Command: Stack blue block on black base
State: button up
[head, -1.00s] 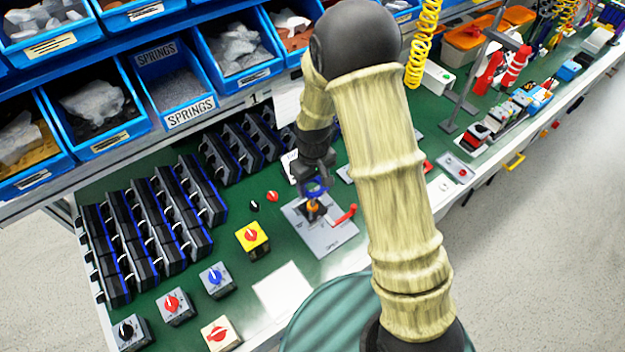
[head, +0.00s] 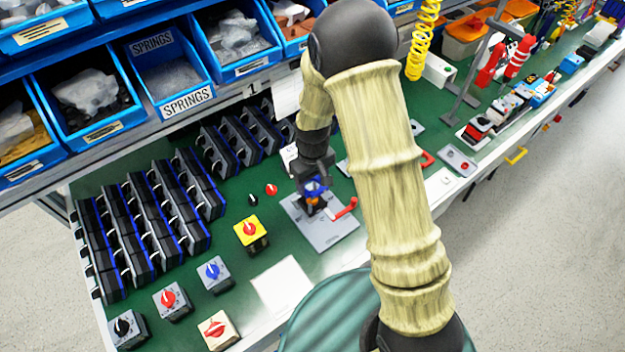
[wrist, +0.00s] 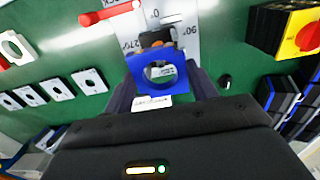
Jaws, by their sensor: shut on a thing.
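The blue block (wrist: 150,86) is a blue square piece with a round hole, held between the fingers of my gripper (wrist: 160,92) in the wrist view. In the head view the blue block (head: 314,185) shows at the tip of my gripper (head: 313,187), just above a dark base (head: 312,207) with an orange part, on a grey plate (head: 325,232). In the wrist view the black base (wrist: 155,38) is partly hidden behind the block. I cannot tell whether block and base touch.
A red handle (head: 346,208) sticks out at the plate's right side. A yellow switch box with red knob (head: 249,230) stands to the left. Several switch boxes line the front left, and black modules (head: 150,225) fill the left. Blue bins (head: 165,75) hang behind.

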aim_at(312, 190)
jog(key=shift+f+b, duration=1.2)
jog(key=shift+f, duration=0.6)
jog(key=o, duration=1.1)
jog(key=shift+c, duration=0.2)
jog(key=shift+r, duration=0.1)
notch_tip(312, 190, up, 17)
jog(key=shift+r+b, duration=0.15)
jog(key=shift+b, duration=0.25)
jog(key=s+d+m+t+p, duration=0.1)
jog(key=s+d+m, duration=0.5)
jog(key=s+d, duration=0.6)
jog(key=shift+s+d+r+m+t, duration=0.25)
jog(key=shift+d+m+t, duration=0.15)
jog(key=shift+d+t, duration=0.35)
